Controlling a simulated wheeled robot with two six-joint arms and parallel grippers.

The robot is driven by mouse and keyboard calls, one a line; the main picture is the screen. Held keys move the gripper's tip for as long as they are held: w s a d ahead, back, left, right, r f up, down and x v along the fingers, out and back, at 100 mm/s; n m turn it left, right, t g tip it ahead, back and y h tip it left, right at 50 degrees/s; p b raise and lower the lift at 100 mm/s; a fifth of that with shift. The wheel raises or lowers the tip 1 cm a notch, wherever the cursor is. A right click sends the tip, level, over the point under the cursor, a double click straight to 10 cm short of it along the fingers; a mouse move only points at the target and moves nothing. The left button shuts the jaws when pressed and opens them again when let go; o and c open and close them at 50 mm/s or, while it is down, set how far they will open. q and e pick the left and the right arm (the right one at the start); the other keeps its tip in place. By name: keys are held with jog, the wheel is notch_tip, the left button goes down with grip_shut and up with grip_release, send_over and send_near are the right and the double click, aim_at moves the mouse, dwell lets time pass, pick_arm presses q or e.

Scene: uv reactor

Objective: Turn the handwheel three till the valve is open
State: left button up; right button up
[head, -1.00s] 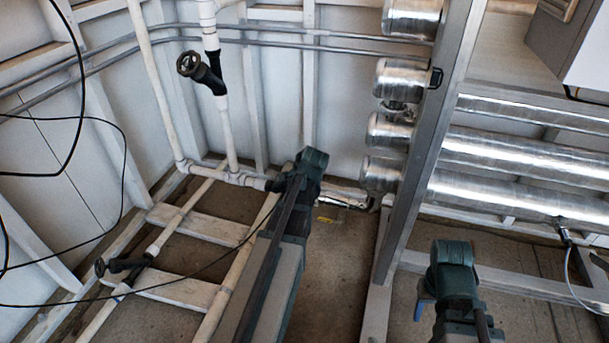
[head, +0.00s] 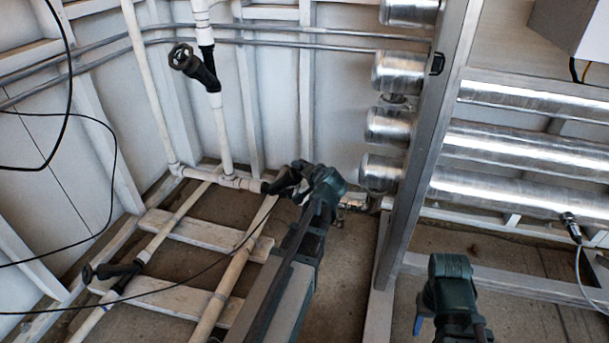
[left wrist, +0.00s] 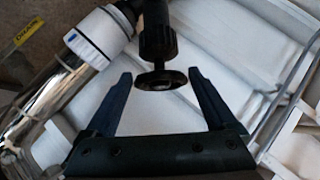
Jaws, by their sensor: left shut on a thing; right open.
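A black handwheel (left wrist: 160,79) on a black valve stem (left wrist: 157,38) sits between the two fingertips of my left gripper (left wrist: 161,76) in the left wrist view. The fingers close on opposite sides of its rim. In the head view that black valve (head: 279,184) is at the end of the low white pipe, with my left wrist covering its wheel. No number shows on any wheel, and how far the valve is open cannot be told. My right gripper (head: 420,322) hangs at the lower right, away from the valves, its fingers mostly hidden.
Another black handwheel (head: 182,57) is on the upright pipe at upper left, and one (head: 88,273) is low at left. A metal post (head: 425,140) and silver cylinders (head: 520,145) stand at right. Black cables (head: 110,150) hang at left.

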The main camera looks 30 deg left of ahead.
pick_arm(q)
jog(key=shift+w+d, duration=0.15)
jog(key=o, duration=1.1)
jog(key=shift+c, duration=0.2)
jog(key=p+v, duration=0.6)
jog(key=v, duration=0.7)
jog(key=shift+s+d+p, duration=0.3)
jog(key=shift+p, duration=0.1)
jog(key=shift+r, duration=0.1)
